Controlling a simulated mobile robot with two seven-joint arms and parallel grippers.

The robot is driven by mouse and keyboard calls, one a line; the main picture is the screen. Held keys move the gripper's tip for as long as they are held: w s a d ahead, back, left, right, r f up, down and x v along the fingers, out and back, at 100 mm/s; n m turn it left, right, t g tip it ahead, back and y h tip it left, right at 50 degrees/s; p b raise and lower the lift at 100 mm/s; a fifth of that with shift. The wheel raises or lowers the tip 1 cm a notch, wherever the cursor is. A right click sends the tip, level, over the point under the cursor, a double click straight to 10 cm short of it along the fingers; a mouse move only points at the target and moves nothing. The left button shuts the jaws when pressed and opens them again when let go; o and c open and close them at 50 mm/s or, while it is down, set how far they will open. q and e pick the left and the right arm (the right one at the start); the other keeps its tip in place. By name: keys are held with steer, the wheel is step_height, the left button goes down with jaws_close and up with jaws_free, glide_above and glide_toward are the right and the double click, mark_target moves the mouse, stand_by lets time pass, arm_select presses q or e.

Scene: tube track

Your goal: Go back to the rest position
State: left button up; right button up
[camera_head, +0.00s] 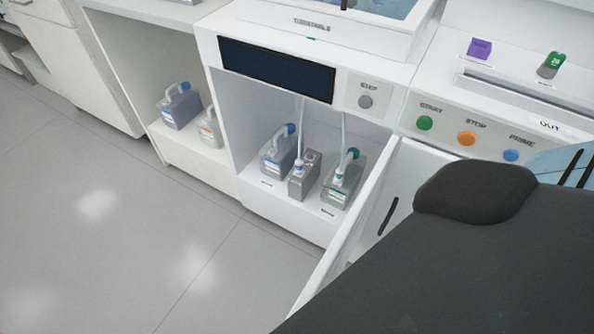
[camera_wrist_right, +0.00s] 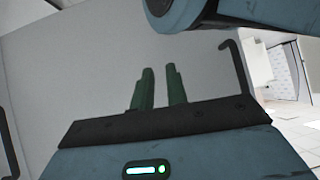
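My right gripper (camera_wrist_right: 161,75) shows in the right wrist view. Its two green fingers stand a small gap apart with nothing between them, against a plain pale surface. In the head view, a large dark part of my own body fills the lower right and hides what is behind it. No gripper shows in the head view, and my left gripper is in neither view.
An open cabinet door (camera_head: 350,235) stands out close beside my dark link. Inside the cabinet (camera_head: 255,195) are a blue-capped jug (camera_head: 277,152), a grey can (camera_head: 303,178) and a green-capped jug (camera_head: 342,182). The floor (camera_head: 110,235) at left is clear.

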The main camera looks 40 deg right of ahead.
steer(key=s+d+m+g+h, duration=0.2)
steer(key=s+d+g+h, duration=0.1)
steer(key=s, duration=0.1)
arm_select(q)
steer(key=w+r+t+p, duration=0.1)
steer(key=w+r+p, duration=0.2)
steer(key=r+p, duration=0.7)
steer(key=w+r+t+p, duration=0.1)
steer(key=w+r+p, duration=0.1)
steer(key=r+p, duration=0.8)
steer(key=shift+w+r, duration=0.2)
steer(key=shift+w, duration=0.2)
arm_select(e)
steer(key=w+r+t, duration=0.1)
steer(key=w+r, duration=0.1)
steer(key=r, duration=0.8)
steer(key=w+d+r+t, duration=0.1)
steer(key=w+r, duration=0.2)
steer(key=r, duration=0.6)
steer(key=shift+w+r+t, duration=0.15)
steer(key=shift+r+t, duration=0.15)
steer(key=shift+r, duration=0.05)
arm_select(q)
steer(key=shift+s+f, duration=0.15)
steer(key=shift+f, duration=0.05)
